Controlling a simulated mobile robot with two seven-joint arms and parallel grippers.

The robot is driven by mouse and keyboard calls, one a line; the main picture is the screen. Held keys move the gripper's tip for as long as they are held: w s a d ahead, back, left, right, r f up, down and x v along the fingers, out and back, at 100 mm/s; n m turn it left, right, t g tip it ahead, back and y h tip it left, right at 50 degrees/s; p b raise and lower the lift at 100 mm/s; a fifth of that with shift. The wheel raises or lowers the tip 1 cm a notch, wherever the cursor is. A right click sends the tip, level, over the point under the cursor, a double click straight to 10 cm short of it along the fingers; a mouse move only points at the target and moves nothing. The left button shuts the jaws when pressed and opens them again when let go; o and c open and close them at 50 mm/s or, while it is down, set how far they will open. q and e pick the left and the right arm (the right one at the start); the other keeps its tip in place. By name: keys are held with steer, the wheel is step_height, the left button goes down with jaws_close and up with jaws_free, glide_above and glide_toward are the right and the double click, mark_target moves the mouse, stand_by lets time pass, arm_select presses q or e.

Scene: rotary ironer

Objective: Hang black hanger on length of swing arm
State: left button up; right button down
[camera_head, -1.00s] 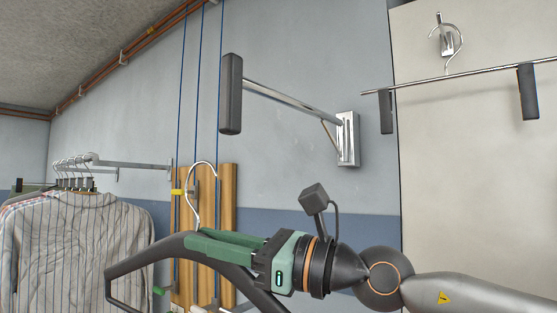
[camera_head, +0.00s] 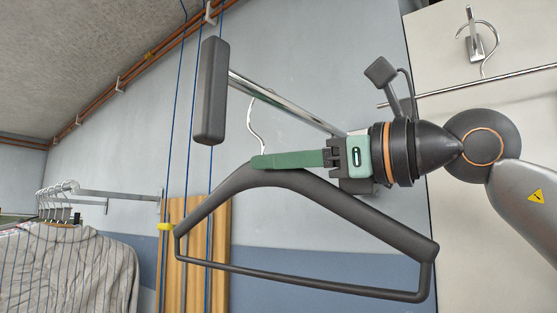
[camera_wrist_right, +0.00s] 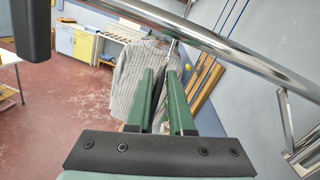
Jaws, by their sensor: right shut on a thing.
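My right gripper (camera_head: 262,161) is shut on the neck of the black hanger (camera_head: 345,205), which hangs tilted below its green fingers. The hanger's silver hook (camera_head: 252,122) rises above the fingers. Its top overlaps the chrome swing arm (camera_head: 288,104) in the head view; I cannot tell whether it is over the bar or beside it. The swing arm ends in a dark block (camera_head: 211,90) at the left; its wall mount is hidden behind my gripper. In the right wrist view the bar (camera_wrist_right: 220,47) crosses above my green fingers (camera_wrist_right: 163,75). My left gripper is not in view.
A rail (camera_head: 115,193) with several hangers and striped shirts (camera_head: 65,265) is at the left. Wooden boards (camera_head: 195,250) and blue cords stand behind the hanger. A second hook with a bar (camera_head: 490,88) is at the upper right.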

mark_target(298, 176)
steer(key=shift+d+r, duration=0.15)
steer(key=shift+s+d, duration=0.15)
steer(key=shift+s+b+v, duration=0.2)
steer(key=shift+b+v, duration=0.6)
steer(key=shift+v, duration=0.95)
steer(key=shift+s+d+f+b, duration=0.15)
steer(key=shift+f+b, duration=0.4)
steer(key=shift+s+d+f+b, duration=0.1)
steer(key=shift+f+b, duration=0.45)
steer(key=shift+f, duration=0.15)
steer(key=c, duration=0.8)
jaws_free()
steer(key=shift+c, duration=0.2)
